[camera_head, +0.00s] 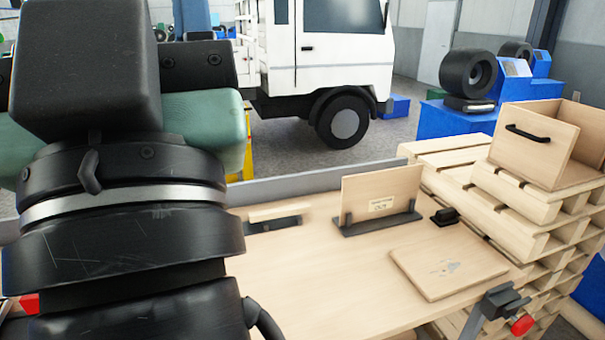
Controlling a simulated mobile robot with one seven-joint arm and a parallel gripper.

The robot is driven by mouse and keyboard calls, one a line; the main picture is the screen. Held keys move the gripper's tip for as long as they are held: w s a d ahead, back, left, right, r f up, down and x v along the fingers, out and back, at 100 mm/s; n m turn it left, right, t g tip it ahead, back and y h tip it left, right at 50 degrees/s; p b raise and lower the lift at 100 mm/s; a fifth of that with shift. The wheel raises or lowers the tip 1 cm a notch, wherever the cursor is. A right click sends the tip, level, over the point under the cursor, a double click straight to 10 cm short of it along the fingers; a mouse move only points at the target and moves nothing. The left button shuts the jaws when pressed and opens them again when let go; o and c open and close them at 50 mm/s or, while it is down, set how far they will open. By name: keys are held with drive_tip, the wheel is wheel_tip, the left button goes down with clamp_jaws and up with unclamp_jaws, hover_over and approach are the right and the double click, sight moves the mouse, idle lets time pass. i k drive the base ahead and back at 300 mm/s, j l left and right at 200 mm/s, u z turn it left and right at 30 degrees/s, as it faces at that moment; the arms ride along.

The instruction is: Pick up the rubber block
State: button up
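A small black block-like object (445,216) sits on the wooden workbench (335,285) near its back right, beside the upright wooden board. It may be the rubber block, but it is too small to tell for sure. My arm fills the left side of the view, large and close, and hides the left part of the bench. I cannot make out my gripper's fingers in this view.
An upright wooden board (381,195) stands in a dark holder, with a smaller holder (273,219) to its left. A flat wooden board (448,269) lies front right. A red-tipped clamp (497,308) is at the edge. Pallets (510,213) bear an open wooden box (549,145).

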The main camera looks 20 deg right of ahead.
sight(442, 218)
drive_tip(key=i+l, duration=0.65)
drive_tip(key=l, duration=0.25)
drive_tip(key=i+l+z, duration=0.1)
drive_tip(key=i+l, duration=0.6)
drive_tip(key=l, duration=0.2)
drive_tip(key=i+l, duration=0.7)
drive_tip(key=l, duration=0.15)
